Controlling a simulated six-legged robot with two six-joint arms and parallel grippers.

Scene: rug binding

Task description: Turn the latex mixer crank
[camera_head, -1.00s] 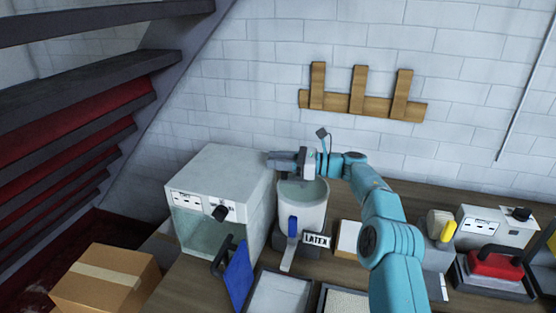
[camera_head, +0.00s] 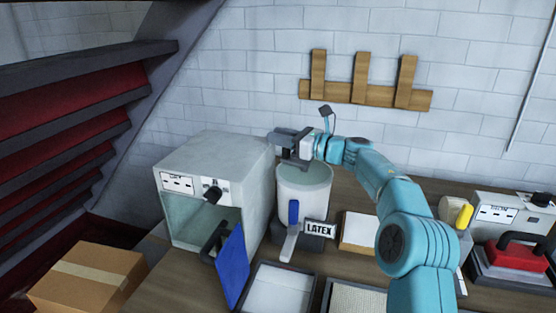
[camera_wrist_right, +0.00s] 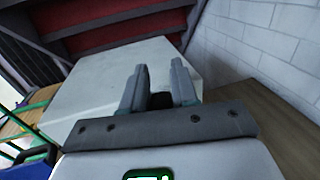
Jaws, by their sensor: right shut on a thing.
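The latex mixer is a white pot (camera_head: 303,192) with a pale greenish top, a blue and grey lever (camera_head: 292,225) on its front and a LATEX label (camera_head: 319,229) beside it. My right gripper (camera_head: 281,138) reaches over the pot's back rim, pointing left. In the right wrist view my right gripper (camera_wrist_right: 161,92) is shut on a small dark piece (camera_wrist_right: 161,101) between its fingers, probably the crank handle. The rest of the crank is hidden by the gripper. My left gripper is not in view.
A white cabinet (camera_head: 212,150) with an open front and a dark knob stands close left of the pot. A blue panel (camera_head: 234,268) with a black handle is before it. Trays (camera_head: 283,284) lie in front. A red-topped tool (camera_head: 515,256) is at right. A cardboard box (camera_head: 88,277) sits lower left.

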